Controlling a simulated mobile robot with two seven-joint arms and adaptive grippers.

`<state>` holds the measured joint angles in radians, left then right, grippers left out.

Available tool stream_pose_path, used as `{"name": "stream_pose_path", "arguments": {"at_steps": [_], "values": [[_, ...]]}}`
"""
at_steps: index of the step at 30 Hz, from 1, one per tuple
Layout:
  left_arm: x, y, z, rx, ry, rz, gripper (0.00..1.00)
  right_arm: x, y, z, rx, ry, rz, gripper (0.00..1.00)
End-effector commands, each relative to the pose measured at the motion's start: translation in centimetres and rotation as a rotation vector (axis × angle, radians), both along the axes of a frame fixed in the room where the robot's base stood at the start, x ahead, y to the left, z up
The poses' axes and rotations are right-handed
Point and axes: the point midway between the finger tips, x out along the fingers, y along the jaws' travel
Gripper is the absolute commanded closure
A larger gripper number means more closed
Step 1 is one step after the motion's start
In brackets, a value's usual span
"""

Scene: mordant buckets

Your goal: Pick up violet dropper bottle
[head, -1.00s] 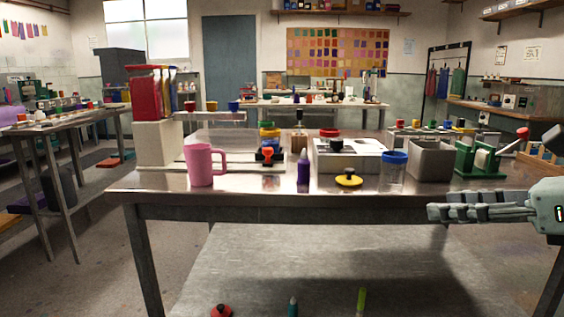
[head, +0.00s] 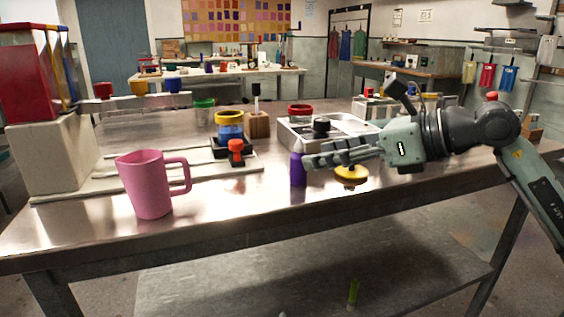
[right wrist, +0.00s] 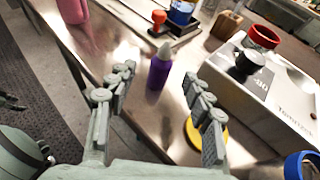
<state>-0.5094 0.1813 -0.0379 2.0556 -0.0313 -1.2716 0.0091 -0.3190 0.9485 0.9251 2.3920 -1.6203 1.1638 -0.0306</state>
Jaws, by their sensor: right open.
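The violet dropper bottle (head: 298,168) stands upright near the front edge of the metal table, its right side partly covered by my right gripper in the head view. In the right wrist view the violet dropper bottle (right wrist: 158,70), with its pale tip, stands just beyond and between the spread fingers. My right gripper (head: 308,158) comes in from the right and is open; it also shows in the right wrist view (right wrist: 165,92). Nothing is between its fingers.
A pink mug (head: 148,184) stands left of the bottle. A white scale (head: 345,127) is behind, and an orange-red stamp-like knob (head: 236,148) is left of the bottle.

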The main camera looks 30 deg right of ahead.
Motion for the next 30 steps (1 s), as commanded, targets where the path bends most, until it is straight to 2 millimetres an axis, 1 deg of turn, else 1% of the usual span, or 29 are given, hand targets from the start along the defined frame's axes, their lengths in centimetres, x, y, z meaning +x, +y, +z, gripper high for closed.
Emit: {"name": "stream_pose_path", "arguments": {"at_steps": [8, 11, 15, 18, 24, 30], "values": [[-0.7, -0.6, -0.8, -0.014, 0.016, -0.002, 0.54, 2.3, 1.0, -1.3, -0.002, 0.004, 0.002, 0.49], [-0.2, -0.4, -1.9, -0.016, 0.013, -0.001, 0.54, 3.6, 1.5, -2.1, -0.003, 0.005, 0.001, 0.49], [-0.1, -0.4, -2.4, -0.018, 0.014, 0.000, 0.54, 5.1, 2.2, -2.7, -0.002, 0.001, 0.003, 0.49], [-0.2, -0.3, -2.6, -0.018, 0.014, 0.000, 0.54, 5.5, 2.3, -2.9, -0.002, 0.000, 0.001, 0.49], [-0.2, -0.4, -2.6, -0.018, 0.013, 0.000, 0.54, 5.5, 2.3, -2.9, 0.000, -0.001, 0.001, 0.49], [-0.1, -0.4, -2.5, -0.018, 0.014, 0.000, 0.54, 5.5, 2.3, -2.9, 0.000, -0.001, 0.001, 0.74]]}}
